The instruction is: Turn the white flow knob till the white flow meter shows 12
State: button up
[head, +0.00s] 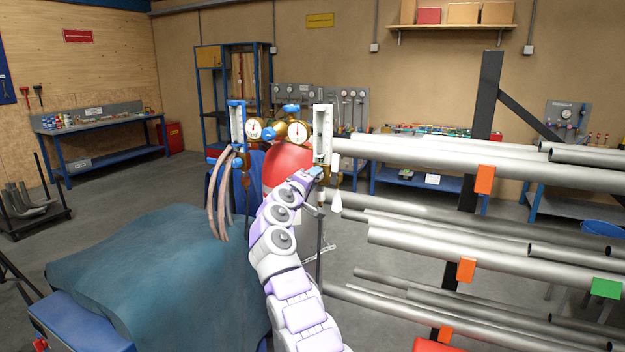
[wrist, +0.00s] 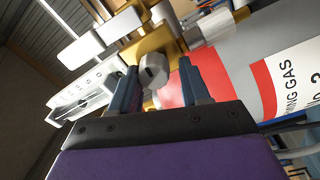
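The white flow meter (head: 323,135) stands upright at the right end of the brass regulators in the head view. Its scale is too small to read. In the wrist view its white body (wrist: 88,92) lies slanted at the left, with no legible reading. A pale grey-white knob (wrist: 153,71) on a brass fitting (wrist: 153,42) sits between my fingertips. My gripper (wrist: 158,76) is open around the knob, with a visible gap on the right side; contact on the left cannot be told. In the head view my gripper (head: 317,173) is just below the meter, and the knob is hidden.
A blue flow meter (head: 237,122) and two round gauges (head: 297,131) are to the left. A red and grey gas cylinder (wrist: 235,75) is close behind my fingers. A pipe rack (head: 440,158) stands close on the right. A teal cover (head: 160,275) lies at front left.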

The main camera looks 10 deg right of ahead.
jog(key=shift+o, duration=1.3)
jog(key=shift+w, duration=0.15)
jog(key=shift+s, duration=0.2)
jog(key=b+v, duration=0.2)
jog(key=v, duration=1.5)
jog(key=shift+a+b, duration=0.2)
jog(key=shift+b, duration=0.2)
